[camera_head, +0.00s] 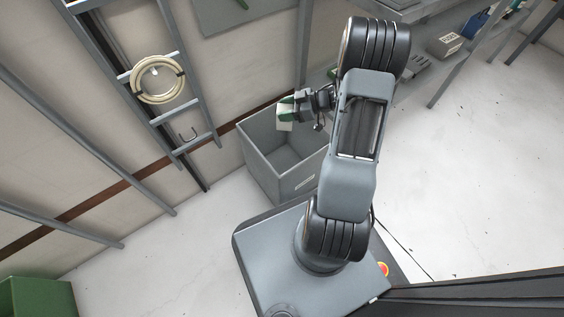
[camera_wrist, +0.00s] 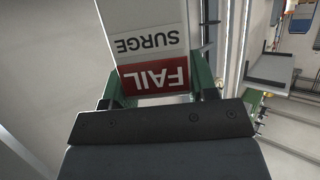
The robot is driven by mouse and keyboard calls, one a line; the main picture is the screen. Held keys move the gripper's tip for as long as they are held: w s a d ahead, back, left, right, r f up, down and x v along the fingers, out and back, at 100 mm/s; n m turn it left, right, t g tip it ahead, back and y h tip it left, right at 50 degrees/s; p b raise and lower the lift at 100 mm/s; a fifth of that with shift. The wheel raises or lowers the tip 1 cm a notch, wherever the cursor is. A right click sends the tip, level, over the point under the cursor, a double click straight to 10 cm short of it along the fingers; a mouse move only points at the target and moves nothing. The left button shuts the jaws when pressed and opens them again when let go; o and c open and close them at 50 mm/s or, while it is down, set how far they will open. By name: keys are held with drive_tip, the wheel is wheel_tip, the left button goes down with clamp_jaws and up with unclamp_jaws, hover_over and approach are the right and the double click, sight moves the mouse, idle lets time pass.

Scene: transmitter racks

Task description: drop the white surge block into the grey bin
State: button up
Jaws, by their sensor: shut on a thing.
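The white surge block (camera_wrist: 152,45) fills the top of the wrist view, with a "SURGE" label and a red "FAIL" band. My gripper (camera_wrist: 157,92) has its green fingers on either side of the block and is shut on it. In the head view my gripper (camera_head: 287,112) holds the pale block (camera_head: 285,125) above the grey bin (camera_head: 297,180), over its back part. The bin is open at the top, and its inside looks empty where I can see it. The bin's right side is partly hidden by my arm.
A ladder rack with a coiled cable (camera_head: 157,79) stands on the wall to the left. A shelf with a cardboard box (camera_head: 444,45) and other items is at upper right. A green box (camera_head: 37,297) is at lower left. The pale floor is clear on the right.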

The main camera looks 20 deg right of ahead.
drive_tip(key=o, duration=1.1)
drive_tip(key=shift+r, duration=0.1)
